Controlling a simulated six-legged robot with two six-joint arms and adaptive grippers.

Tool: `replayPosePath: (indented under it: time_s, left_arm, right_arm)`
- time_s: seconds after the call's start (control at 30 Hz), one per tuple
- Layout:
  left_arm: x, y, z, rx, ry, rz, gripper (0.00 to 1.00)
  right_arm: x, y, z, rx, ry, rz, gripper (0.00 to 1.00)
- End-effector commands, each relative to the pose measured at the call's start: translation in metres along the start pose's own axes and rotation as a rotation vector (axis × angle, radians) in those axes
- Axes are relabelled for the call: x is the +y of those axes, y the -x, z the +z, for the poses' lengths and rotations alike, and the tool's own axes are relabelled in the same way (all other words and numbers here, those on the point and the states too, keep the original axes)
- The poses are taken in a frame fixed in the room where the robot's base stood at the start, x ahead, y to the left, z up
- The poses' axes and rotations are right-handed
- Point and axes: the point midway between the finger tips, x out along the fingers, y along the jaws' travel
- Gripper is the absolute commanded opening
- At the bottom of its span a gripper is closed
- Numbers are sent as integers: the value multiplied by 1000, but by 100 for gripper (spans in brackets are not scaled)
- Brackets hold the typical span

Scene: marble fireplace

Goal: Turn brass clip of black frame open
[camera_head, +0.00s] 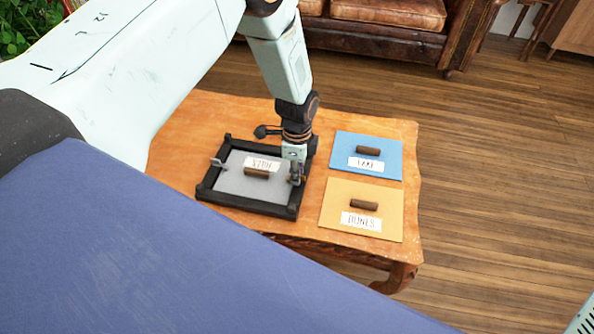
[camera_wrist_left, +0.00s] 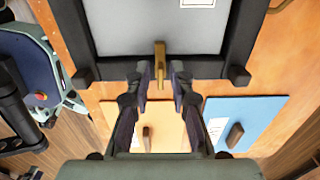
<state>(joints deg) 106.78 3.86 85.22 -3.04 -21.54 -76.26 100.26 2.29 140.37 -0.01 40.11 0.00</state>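The black frame (camera_head: 249,207) lies flat on the wooden table, around a grey panel (camera_head: 230,182) with a white label and a brown handle. A brass clip (camera_wrist_left: 160,58) sits on one side of the frame and reaches onto the grey panel in the left wrist view. My left gripper (camera_head: 296,178) is at the frame's right side in the head view, pointing down. In the left wrist view its fingertips (camera_wrist_left: 162,70) stand on either side of the clip, with small gaps. Another small clip (camera_head: 218,163) shows on the frame's left side. My right gripper is out of view.
A blue panel (camera_head: 390,142) and a yellow panel (camera_head: 334,205) with brown handles and white labels lie right of the frame. The table edge (camera_head: 419,190) is beyond them. A leather sofa (camera_head: 385,35) stands behind on the wooden floor.

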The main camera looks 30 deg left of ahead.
Motion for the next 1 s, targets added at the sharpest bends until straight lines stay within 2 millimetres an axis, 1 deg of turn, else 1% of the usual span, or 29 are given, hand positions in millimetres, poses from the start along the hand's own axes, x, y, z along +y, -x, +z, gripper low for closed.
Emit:
replayPosePath:
  time_s: [0.03,0.2,0.7,0.87,1.0]
  left_arm:
    - [0,0,0,0,0,0,15]
    - [0,0,0,0,0,0,0]
    - [0,0,0,0,13,0,0]
    - [1,1,0,0,65,0,0]
    - [2,1,0,0,152,1,0]
  right_arm:
    - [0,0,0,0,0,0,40]
    - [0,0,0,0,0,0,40]
    - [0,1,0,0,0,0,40]
    - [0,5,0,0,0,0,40]
    - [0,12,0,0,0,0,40]
